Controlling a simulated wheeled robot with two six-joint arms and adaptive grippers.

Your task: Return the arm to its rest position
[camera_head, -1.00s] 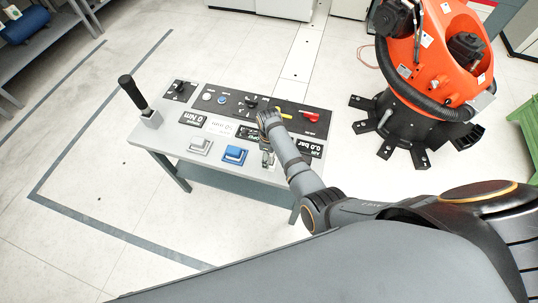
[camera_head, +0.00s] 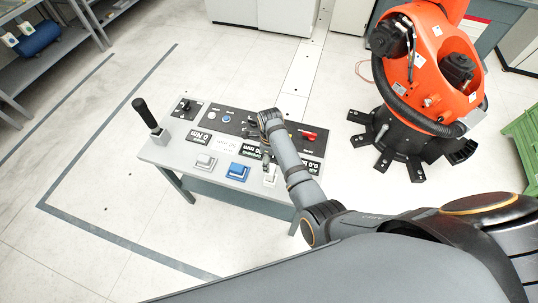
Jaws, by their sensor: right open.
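My right arm comes in from the lower right, and its gripper (camera_head: 268,117) is over the control panel (camera_head: 233,124) on the grey console table. The gripper is open, and no held object shows in it. The forearm covers part of the panel and of the display labels. A red switch (camera_head: 309,135) shows just right of the gripper. A blue block-like control (camera_head: 238,171) and a white one (camera_head: 204,162) sit on the table's front part, left of the forearm. My left gripper is not in view.
A black-handled lever (camera_head: 146,113) stands upright at the table's left end. An orange industrial robot (camera_head: 430,60) on a black footed base stands to the right. Grey shelves (camera_head: 40,60) are at the far left, a green object (camera_head: 524,140) at the right edge. The floor left of the table is clear.

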